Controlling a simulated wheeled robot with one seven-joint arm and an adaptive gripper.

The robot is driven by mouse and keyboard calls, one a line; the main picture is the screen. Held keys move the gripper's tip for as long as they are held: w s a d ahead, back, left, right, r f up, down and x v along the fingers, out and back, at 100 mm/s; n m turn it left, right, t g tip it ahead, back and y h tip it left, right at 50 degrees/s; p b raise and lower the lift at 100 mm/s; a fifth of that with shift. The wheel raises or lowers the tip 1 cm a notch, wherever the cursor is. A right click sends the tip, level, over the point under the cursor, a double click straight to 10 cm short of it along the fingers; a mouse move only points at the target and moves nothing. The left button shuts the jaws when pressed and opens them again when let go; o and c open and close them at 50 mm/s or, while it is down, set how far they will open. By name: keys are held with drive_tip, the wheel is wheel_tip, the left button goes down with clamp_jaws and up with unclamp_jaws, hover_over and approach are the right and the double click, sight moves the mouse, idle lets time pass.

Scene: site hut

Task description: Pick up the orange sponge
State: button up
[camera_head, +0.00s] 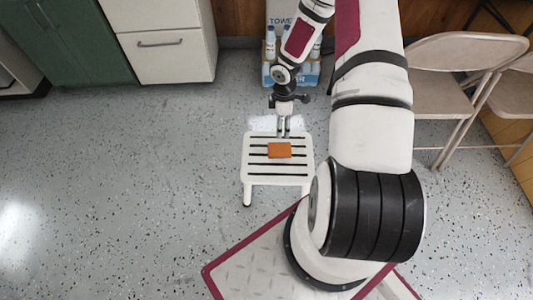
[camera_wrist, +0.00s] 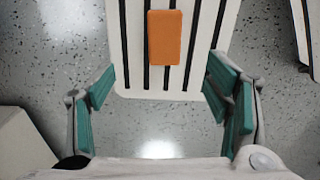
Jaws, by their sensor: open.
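The orange sponge (camera_head: 279,150) lies flat on the slatted top of a small white stool (camera_head: 262,179). In the wrist view the sponge (camera_wrist: 164,37) is at the upper middle, on the white slats (camera_wrist: 134,78) with dark gaps between them. My gripper (camera_head: 284,133) is just behind the sponge in the head view, pointing down. Its teal-padded fingers (camera_wrist: 164,100) are spread wide apart with nothing between them. The sponge is ahead of the fingers in the wrist view. The height of the fingertips above the stool is hard to tell.
Folding chairs (camera_head: 450,70) stand on the right. A white drawer cabinet (camera_head: 168,55) and a green cabinet (camera_head: 75,40) are at the back left. Bottles in a blue pack (camera_head: 305,72) stand behind my gripper. The speckled floor (camera_head: 130,180) at left is clear.

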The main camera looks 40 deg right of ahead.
drive_tip(key=b, duration=0.3)
hover_over(280, 147)
drive_tip(key=f, duration=0.9)
drive_tip(key=shift+w+a, duration=0.25)
drive_tip(key=shift+w, duration=0.05)
drive_tip(key=shift+s+d+f+b, duration=0.15)
drive_tip(key=shift+f+b, duration=0.6)
drive_tip(key=shift+f, duration=0.75)
drive_tip(key=shift+s+f+b, duration=0.2)
drive_tip(key=shift+f+b, duration=0.5)
drive_tip(key=shift+f, duration=0.8)
drive_tip(key=shift+c, duration=0.6)
drive_tip(key=c, duration=0.9)
